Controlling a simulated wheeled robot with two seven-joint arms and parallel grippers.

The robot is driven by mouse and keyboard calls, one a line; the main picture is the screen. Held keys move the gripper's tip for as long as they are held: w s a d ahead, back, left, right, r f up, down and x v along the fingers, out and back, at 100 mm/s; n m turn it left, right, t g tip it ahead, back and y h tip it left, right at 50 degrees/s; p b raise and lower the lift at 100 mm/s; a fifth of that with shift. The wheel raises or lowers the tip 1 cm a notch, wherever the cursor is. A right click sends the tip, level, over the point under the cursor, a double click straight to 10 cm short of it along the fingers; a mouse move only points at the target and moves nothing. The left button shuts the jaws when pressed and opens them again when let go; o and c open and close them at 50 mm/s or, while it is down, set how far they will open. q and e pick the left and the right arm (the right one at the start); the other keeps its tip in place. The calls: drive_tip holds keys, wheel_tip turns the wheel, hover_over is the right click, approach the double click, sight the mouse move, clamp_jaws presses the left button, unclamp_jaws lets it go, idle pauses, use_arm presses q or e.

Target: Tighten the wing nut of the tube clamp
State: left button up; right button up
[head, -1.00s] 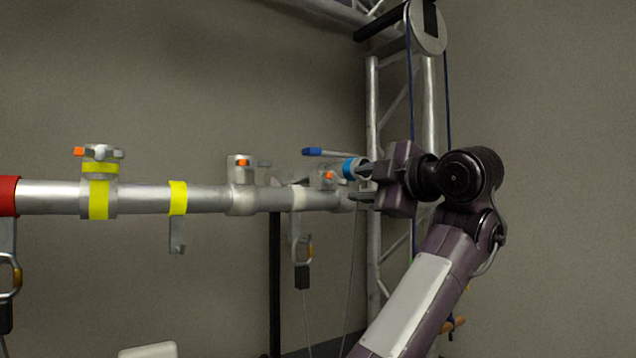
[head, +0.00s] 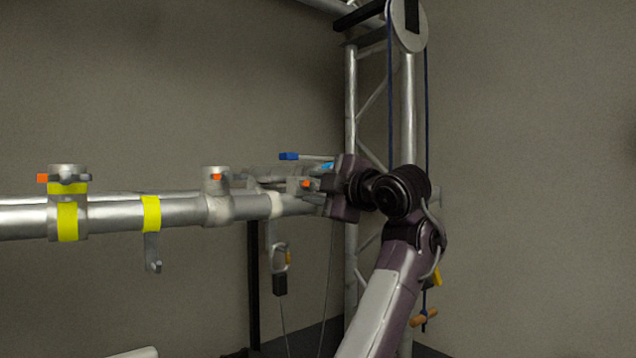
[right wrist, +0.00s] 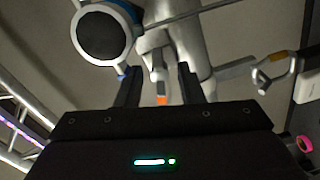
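A tube clamp with an orange-tipped wing nut (head: 305,184) sits at the right end of the horizontal pipe, partly hidden by my right gripper (head: 318,180). In the right wrist view, the grey wing nut with its orange tip (right wrist: 160,98) lies between the two dark fingers of my right gripper (right wrist: 158,67). The fingers are apart, with a visible gap on each side of the nut. My left gripper is in neither view.
Other clamps with orange tips sit along the pipe, one with yellow tape (head: 67,222) and one mid-pipe (head: 216,196). A blue-tipped lever (head: 289,156) is just above my right gripper. A carabiner (head: 280,258) hangs below the pipe. A truss tower (head: 408,110) stands behind my arm.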

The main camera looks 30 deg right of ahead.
clamp_jaws()
drive_tip(key=shift+f, duration=0.1)
